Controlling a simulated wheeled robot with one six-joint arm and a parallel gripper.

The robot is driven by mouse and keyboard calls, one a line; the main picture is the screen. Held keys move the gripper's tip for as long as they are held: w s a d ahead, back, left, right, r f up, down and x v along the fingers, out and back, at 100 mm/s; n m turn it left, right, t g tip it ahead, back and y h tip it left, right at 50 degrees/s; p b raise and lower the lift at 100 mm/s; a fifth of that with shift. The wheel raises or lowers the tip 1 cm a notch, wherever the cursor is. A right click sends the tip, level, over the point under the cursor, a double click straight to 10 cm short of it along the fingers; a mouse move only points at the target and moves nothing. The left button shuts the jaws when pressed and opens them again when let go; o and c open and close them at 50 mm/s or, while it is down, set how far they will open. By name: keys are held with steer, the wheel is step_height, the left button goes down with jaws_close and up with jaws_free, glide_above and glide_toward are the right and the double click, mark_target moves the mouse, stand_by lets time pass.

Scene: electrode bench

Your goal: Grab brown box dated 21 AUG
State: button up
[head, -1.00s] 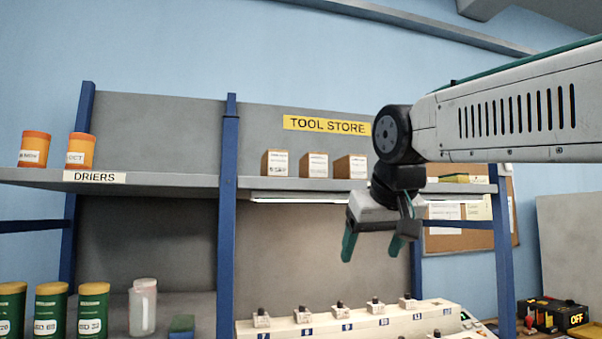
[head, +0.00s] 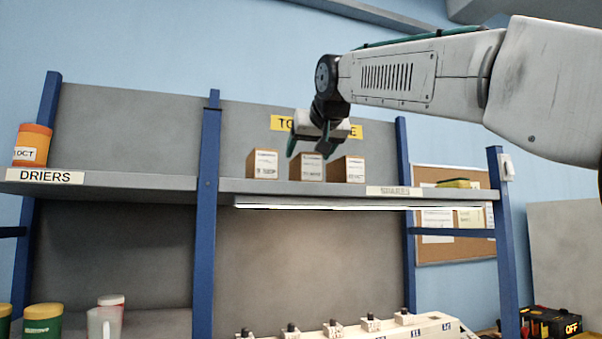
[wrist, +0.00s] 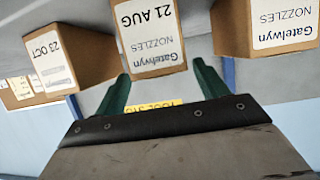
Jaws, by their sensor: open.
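Three brown boxes with white labels stand in a row on the shelf. The middle box (head: 305,170) reads 21 AUG in the wrist view (wrist: 148,35), where the picture is upside down. The box on its right in the head view (head: 347,170) reads 23 OCT in the wrist view (wrist: 62,62). The left box (head: 262,164) shows a label with its date cut off in the wrist view (wrist: 262,28). My gripper (head: 309,151) is open and empty, at the middle box's top. Its green fingers flank that box's near end in the wrist view; I cannot tell whether they overlap it.
The neighbouring boxes stand close on both sides, with narrow gaps. The grey shelf (head: 225,187) has blue posts and a DRIERS label. An orange tub (head: 32,146) stands far left. A yellow sign is on the back panel behind my gripper. A corkboard (head: 455,240) is at right.

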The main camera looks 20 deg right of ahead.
steer(key=x, duration=0.3)
steer(key=shift+w+a, duration=0.15)
steer(key=shift+w, duration=0.2)
steer(key=c, duration=1.3)
steer(key=shift+r, duration=0.1)
